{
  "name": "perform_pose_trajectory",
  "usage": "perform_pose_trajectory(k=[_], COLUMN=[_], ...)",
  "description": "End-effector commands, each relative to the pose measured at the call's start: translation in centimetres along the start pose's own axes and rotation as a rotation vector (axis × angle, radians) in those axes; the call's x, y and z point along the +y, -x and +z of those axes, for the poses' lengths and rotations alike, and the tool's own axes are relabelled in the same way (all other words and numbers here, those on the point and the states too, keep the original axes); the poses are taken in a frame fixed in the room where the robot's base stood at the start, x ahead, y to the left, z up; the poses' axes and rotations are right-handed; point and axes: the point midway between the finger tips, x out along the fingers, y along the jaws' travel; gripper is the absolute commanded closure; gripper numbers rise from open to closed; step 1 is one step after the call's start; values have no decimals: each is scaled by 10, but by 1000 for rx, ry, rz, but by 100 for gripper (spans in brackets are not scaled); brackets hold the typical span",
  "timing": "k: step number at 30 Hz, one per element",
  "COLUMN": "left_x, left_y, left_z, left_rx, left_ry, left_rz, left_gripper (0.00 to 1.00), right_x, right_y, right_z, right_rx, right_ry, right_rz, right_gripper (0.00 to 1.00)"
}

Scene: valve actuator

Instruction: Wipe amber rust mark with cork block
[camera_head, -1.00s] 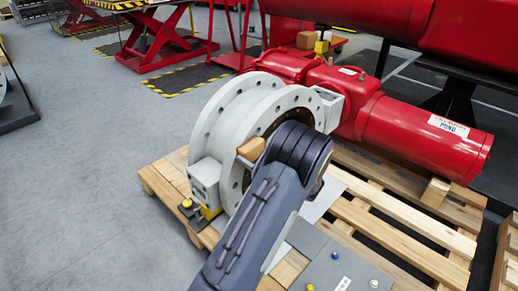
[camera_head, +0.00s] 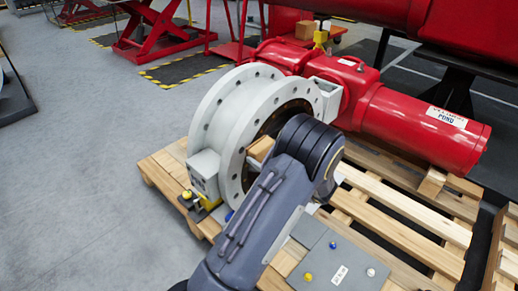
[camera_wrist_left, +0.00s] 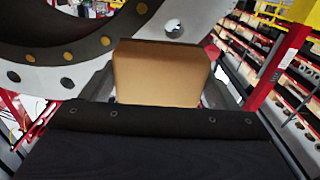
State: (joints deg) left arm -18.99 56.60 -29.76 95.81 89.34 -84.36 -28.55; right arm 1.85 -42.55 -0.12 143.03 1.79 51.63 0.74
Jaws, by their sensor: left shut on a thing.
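The tan cork block (camera_head: 261,149) is in front of the pale grey valve flange ring (camera_head: 233,170) in the head view. It fills the middle of the left wrist view (camera_wrist_left: 160,75), with the ring (camera_wrist_left: 40,78) behind it to the left. My left gripper (camera_wrist_left: 158,88) is shut on the block, a finger on each side; in the head view my own arm mostly hides the gripper. I cannot tell whether the block touches the ring. I cannot make out the amber rust mark in either view. My right gripper is not in view.
The valve and its red actuator cylinder (camera_head: 420,125) sit on a wooden pallet (camera_head: 400,215). A grey panel (camera_head: 325,262) with coloured buttons lies at the front. A small yellow-and-grey fitting (camera_head: 197,204) is at the ring's left foot. Open floor (camera_head: 85,180) is at left.

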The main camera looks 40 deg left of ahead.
Motion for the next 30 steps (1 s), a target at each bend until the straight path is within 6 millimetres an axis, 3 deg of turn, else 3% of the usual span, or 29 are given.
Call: perform_pose_trajectory(k=[16, 25, 30], left_x=[0, 0, 0], left_y=[12, 36, 39], left_z=[0, 0, 0], left_rx=[0, 1, 1], left_ry=[-1, -1, -1], left_rz=[1, 2, 0], left_gripper=[37, 37, 37], right_x=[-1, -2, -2], right_y=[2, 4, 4], right_z=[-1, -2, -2], right_rx=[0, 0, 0], right_ry=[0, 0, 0], right_rz=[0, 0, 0], right_gripper=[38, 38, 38])
